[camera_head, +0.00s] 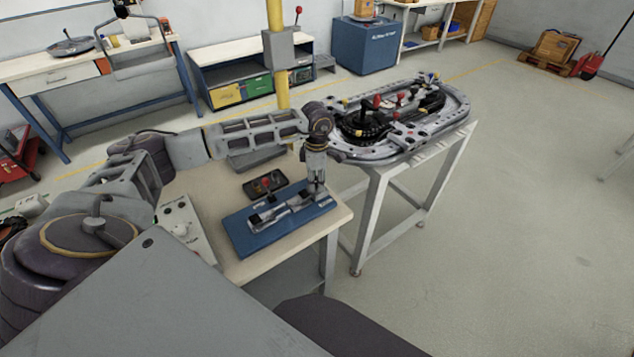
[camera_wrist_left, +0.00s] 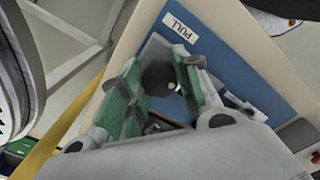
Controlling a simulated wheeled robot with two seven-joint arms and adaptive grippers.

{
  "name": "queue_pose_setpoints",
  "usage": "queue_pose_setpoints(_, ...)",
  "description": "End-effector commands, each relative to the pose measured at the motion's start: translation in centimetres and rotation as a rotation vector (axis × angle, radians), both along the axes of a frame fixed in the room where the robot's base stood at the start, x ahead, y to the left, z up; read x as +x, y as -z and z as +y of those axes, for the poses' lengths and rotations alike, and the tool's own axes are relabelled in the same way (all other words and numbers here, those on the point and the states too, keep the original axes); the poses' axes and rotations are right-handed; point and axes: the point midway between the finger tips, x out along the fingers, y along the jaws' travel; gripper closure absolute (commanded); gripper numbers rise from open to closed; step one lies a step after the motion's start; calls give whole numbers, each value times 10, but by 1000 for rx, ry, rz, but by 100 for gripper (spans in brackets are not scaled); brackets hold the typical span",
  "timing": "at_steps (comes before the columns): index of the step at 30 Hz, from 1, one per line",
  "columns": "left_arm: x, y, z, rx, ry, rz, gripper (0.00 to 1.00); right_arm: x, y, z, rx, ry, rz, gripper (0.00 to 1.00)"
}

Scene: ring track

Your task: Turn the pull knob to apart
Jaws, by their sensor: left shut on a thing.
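The pull knob (camera_wrist_left: 158,76) is a dark, round knob with a small white mark, seen in the left wrist view between two green-padded fingers. My left gripper (camera_head: 316,186) points down over the right end of a blue plate (camera_head: 243,236) and is shut on the knob. In the head view the gripper hides the knob. The plate carries a grey metal mechanism (camera_head: 287,213). A white label reading PULL (camera_wrist_left: 180,27) is on the blue plate, beyond the fingers in the wrist view. My right gripper is not in view.
The plate lies on a beige table (camera_head: 206,188). An oval track (camera_head: 380,155) on a grey stand is behind right. Open floor lies to the right.

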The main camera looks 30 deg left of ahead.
Motion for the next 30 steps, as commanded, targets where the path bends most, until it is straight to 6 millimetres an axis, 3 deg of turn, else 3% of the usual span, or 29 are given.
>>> queue_pose_setpoints(11, 0, 1, 0, 1, -297, -1, 91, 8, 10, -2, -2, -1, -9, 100)
queue_pose_setpoints(22, 0, 0, 0, 0, -590, -2, 91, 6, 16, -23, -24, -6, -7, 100)
queue_pose_setpoints(30, -1, 0, 0, 1, -798, -1, 91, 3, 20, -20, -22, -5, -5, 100)
